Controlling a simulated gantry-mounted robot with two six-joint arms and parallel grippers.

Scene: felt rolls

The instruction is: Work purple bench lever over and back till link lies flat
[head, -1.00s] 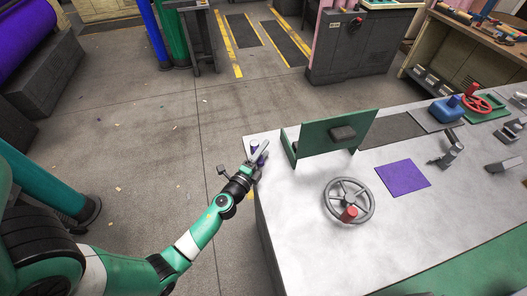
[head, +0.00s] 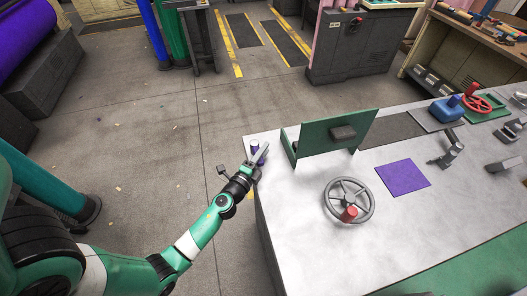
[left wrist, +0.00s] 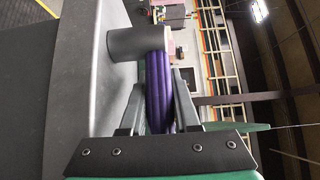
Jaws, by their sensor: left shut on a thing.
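The purple lever (head: 255,146) is at the far left corner of the grey bench, partly hidden by my left gripper (head: 257,157). In the left wrist view the lever (left wrist: 158,85) is a ribbed purple piece between the two fingers of my left gripper (left wrist: 158,95), which is shut on it. A grey cylinder (left wrist: 135,42) sits at the lever's far end. I cannot tell the link apart in these views. My right gripper is not in view.
A green upright panel (head: 318,140) stands on the bench (head: 290,210) just right of the lever. A grey handwheel (head: 331,188) with a red knob is nearer. A purple felt square (head: 410,179) lies to its right. Open floor is left of the bench.

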